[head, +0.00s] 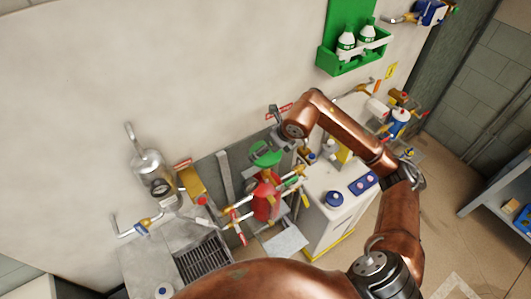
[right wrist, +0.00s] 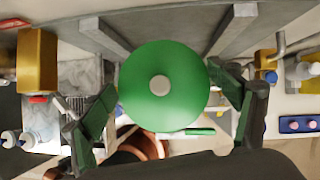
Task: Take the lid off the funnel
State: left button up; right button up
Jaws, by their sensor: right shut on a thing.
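The green round lid (right wrist: 165,60) with a pale round knob at its centre fills the middle of the right wrist view. My right gripper (right wrist: 163,95) has its fingers on both sides of the lid and is shut on it. In the head view my right gripper (head: 277,138) is at the green lid (head: 263,147), by the wall above the red valve body. A second green patch shows just below the lid; I cannot tell whether it is the funnel or whether the two touch. My left gripper is not in view.
The red valve body (head: 265,203) with yellow pipe fittings stands below. A metal grate (head: 203,258) and a glass vessel (head: 150,168) are to the left. A green bottle rack (head: 350,50) hangs above.

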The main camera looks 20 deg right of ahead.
jog(key=c, duration=0.5)
jog(key=shift+r, duration=0.15)
